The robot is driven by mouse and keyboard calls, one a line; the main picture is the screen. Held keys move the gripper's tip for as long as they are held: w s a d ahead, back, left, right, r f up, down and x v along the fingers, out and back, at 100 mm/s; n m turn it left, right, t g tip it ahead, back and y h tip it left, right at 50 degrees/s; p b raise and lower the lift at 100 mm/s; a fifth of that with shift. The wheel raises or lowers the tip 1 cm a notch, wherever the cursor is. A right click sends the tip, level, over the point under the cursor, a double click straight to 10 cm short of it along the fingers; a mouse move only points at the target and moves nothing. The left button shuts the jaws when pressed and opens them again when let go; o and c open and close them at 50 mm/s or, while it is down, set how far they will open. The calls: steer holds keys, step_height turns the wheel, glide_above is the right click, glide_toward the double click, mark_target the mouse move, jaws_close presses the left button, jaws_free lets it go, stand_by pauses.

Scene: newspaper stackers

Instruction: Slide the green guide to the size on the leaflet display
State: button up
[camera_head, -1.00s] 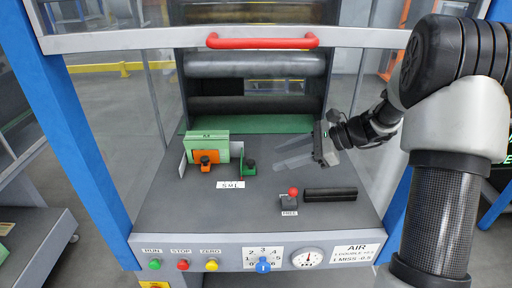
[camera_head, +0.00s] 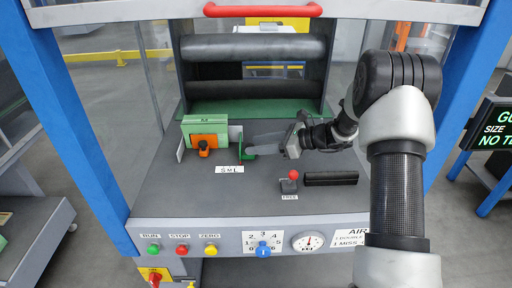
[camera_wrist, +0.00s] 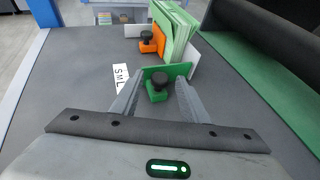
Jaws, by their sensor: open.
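The green guide (camera_wrist: 166,72) is a small green plate with a dark knob, standing beside the S M L label (camera_wrist: 121,78). In the head view the green guide (camera_head: 247,151) is right of the leaflet stack (camera_head: 205,127). My gripper (camera_wrist: 156,94) is open, its two pale fingers on either side of the guide's knob block in the wrist view; contact cannot be told. In the head view my gripper (camera_head: 262,150) reaches in from the right. The display (camera_head: 497,128) at the right edge is cut off; it reads "GU…", "SIZE" and "NO T…", and no size letter shows.
An orange guide (camera_head: 203,147) with a dark knob stands against the stack. A red-knobbed lever (camera_head: 291,182) and a black bar (camera_head: 331,178) are on the deck to the right. Dark rollers (camera_head: 252,48) lie behind. Buttons and dials line the front panel (camera_head: 190,238).

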steer(key=shift+w+a+f, duration=0.2)
steer(key=shift+a, duration=0.3)
jaws_close()
steer(key=shift+a, duration=1.75)
jaws_free()
steer(key=shift+d, duration=0.1)
steer(key=p+v, duration=0.3)
steer(key=v, duration=1.4)
steer(key=shift+s+d, duration=0.2)
steer(key=shift+a, duration=0.1)
